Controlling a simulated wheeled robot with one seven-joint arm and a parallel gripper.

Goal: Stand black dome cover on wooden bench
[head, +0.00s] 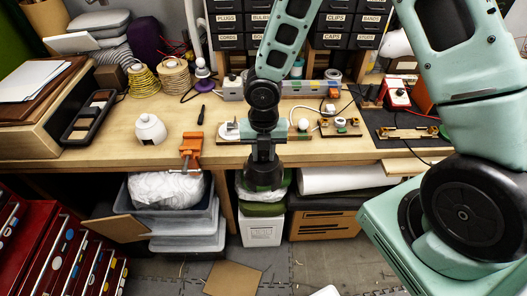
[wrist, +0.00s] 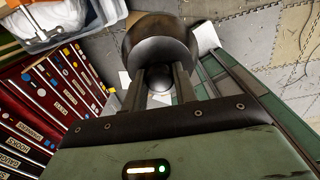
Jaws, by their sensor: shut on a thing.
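The black dome cover (head: 264,179) is held in my gripper (head: 263,150), in front of the wooden bench's front edge and apart from the floor. The wooden bench (head: 100,137) runs across the head view behind my gripper.
A white dome-shaped part (head: 150,129), an orange clamp (head: 191,146) and a screwdriver (head: 201,114) are on the bench. Small boards (head: 340,127) lie right of my arm. Bins (head: 172,210) stand below. Bare wood shows at front left.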

